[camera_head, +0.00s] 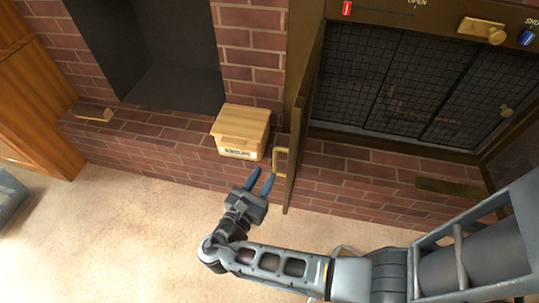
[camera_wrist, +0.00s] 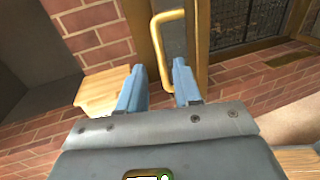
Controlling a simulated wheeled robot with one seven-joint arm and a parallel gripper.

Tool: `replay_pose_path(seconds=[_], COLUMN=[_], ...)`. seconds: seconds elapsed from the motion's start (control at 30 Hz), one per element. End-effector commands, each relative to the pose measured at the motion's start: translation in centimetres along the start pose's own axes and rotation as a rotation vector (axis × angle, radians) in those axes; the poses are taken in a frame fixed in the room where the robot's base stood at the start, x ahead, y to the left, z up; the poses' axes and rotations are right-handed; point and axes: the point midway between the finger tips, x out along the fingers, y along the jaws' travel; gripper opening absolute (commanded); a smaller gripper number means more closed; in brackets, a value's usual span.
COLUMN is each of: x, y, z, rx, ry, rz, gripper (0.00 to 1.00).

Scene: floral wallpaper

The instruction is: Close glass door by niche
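The glass door (camera_head: 305,110) of the fireplace stands open, swung out from the left side of the opening and seen nearly edge-on. Its brass handle (camera_head: 281,162) is on the door's left face near the low end. The handle also shows in the wrist view (camera_wrist: 157,38), just beyond the fingers and between them in the picture. My gripper (camera_head: 261,181) is open and empty, a little below and left of the handle, apparently apart from it. The dark niche (camera_head: 175,85) is in the brick wall left of the door.
A wooden box (camera_head: 240,132) sits on the brick ledge between niche and door, close left of the handle. Mesh screens (camera_head: 400,85) fill the fireplace opening. A wooden cabinet (camera_head: 35,95) and a bluish bin (camera_head: 10,200) are at far left. The carpet (camera_head: 120,240) in front is clear.

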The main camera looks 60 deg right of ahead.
Motion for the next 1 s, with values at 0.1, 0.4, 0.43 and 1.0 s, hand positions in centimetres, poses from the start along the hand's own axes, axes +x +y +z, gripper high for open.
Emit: replay_pose_path(seconds=[0.1,0.4,0.43,1.0], x=[0.8,5.2,5.6,7.7], y=[0.1,0.0,0.0,0.1], z=[0.2,0.3,0.3,0.2], rx=[-0.007,-0.005,-0.005,-0.004], ry=[-0.012,-0.01,-0.01,-0.009], rz=[-0.009,-0.01,-0.009,-0.005], gripper=[0.33,0.33,0.33,0.29])
